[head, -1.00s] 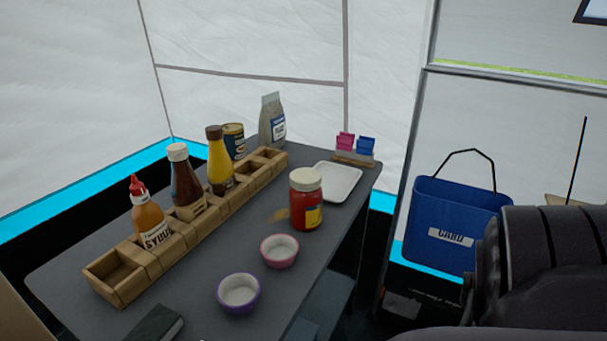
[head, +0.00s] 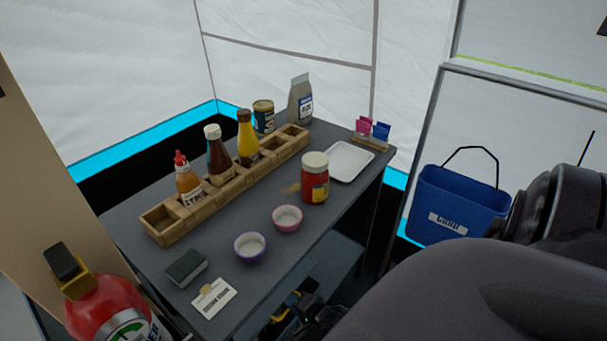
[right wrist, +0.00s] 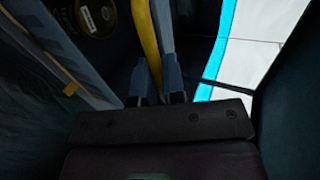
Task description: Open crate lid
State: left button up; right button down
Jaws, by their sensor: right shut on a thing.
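My right gripper (head: 300,308) is low beside the table's front edge in the head view, partly hidden by my own arm. In the right wrist view its two blue-grey fingers (right wrist: 158,85) are closed on a yellow bar (right wrist: 146,35). A yellow part (head: 286,303) also shows at the gripper in the head view. A blue-grey panel (right wrist: 50,55) with a small yellow piece stands to the left in the wrist view. I cannot tell whether it belongs to the crate. The crate and its lid are not clearly visible. My left gripper is not in view.
The grey table (head: 225,290) carries a wooden rack (head: 160,225) with bottles, a red jar (head: 314,180), two bowls, a white tray (head: 347,162) and a sponge (head: 186,266). A red extinguisher (head: 105,300) stands front left. A blue bucket (head: 455,200) hangs at right.

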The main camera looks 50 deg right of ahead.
jog(key=w+r, duration=0.1)
jog(key=r, duration=0.1)
jog(key=w+r+p, duration=0.1)
jog(key=shift+a+r, duration=0.1)
jog(key=shift+r, duration=0.25)
jog(key=shift+w+r+p, duration=0.5)
jog(key=shift+r, duration=0.1)
jog(key=c, duration=1.2)
grip_release()
jog(key=shift+c, duration=0.2)
